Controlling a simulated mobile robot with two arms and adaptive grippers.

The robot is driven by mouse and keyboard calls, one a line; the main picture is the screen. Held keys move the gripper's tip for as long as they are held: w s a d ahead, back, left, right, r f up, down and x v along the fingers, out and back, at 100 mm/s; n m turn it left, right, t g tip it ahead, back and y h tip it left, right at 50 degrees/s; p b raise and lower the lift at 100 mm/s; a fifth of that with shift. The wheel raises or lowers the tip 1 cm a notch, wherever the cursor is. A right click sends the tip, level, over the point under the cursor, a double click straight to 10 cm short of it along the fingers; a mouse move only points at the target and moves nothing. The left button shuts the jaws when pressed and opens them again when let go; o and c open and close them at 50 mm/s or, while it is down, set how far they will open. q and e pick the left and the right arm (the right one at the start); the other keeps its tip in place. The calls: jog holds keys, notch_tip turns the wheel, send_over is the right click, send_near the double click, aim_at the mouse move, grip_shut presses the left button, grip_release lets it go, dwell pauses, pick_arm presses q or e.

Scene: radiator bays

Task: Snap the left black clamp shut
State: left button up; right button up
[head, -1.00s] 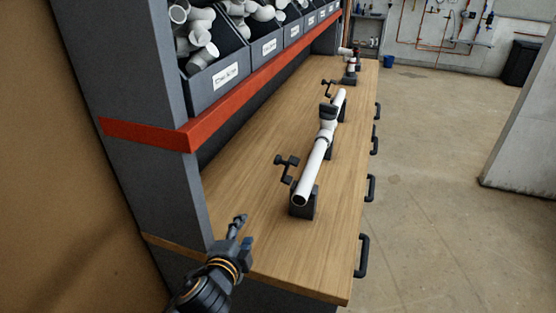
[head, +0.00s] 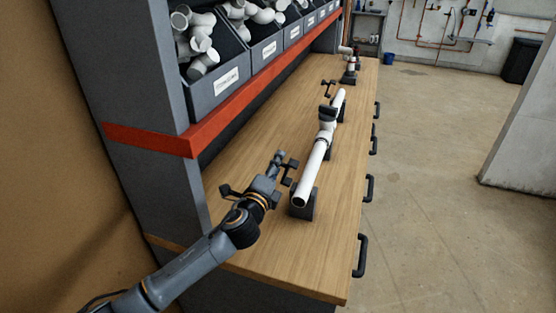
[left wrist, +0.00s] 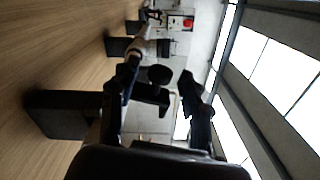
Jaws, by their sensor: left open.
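The near black clamp (head: 292,163), the leftmost in the head view, stands beside the near end of a white pipe (head: 311,165) and is partly covered by my gripper. My left gripper (head: 278,161) is over the table at this clamp, with its fingers apart. In the left wrist view, the clamp's dark handle with a round knob (left wrist: 160,74) shows between the two open fingers (left wrist: 158,84). I cannot tell whether they touch it. A second black clamp (head: 327,88) stands farther along the pipe. My right gripper is not in view.
The pipe rests on black blocks (head: 303,209) on the wooden workbench (head: 240,165). A red-edged shelf (head: 190,141) with bins of white fittings (head: 215,92) overhangs the left side. A stand with fittings (head: 349,72) is at the far end.

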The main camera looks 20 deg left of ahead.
pick_arm(q)
jog(key=shift+w, duration=0.9)
jog(key=shift+c, duration=0.2)
grip_shut()
